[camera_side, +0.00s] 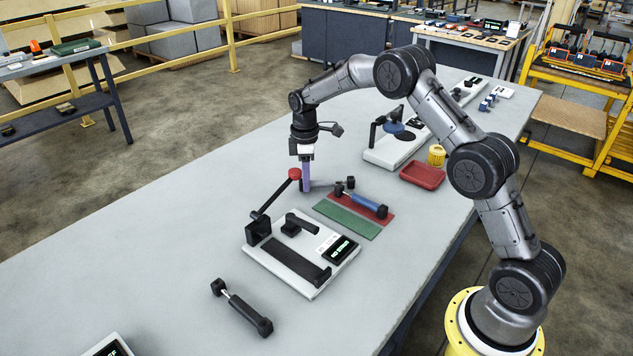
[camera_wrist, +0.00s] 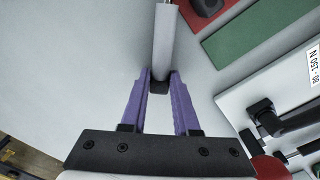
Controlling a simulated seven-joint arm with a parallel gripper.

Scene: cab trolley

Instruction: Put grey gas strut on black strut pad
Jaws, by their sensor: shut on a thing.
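The grey gas strut (camera_side: 325,184) lies roughly level beside the red and green mats, one end at my gripper. My gripper (camera_side: 306,186) has purple fingers pointing down, shut on the strut near its black end. In the wrist view the strut's grey tube (camera_wrist: 165,45) runs away from between the fingers (camera_wrist: 160,85). Whether the strut touches the table is unclear. The white fixture (camera_side: 318,288) stands in front of my gripper. It carries a long black pad (camera_side: 296,262), which looks bare, a shorter black piece (camera_side: 299,223), and a display.
A red-knobbed lever (camera_side: 294,174) rises from the fixture close to my gripper. A blue strut (camera_side: 362,202) lies on the red mat (camera_side: 385,219), beside the bare green mat (camera_side: 346,220). A black strut (camera_side: 242,308) lies at the front. The table's left side is clear.

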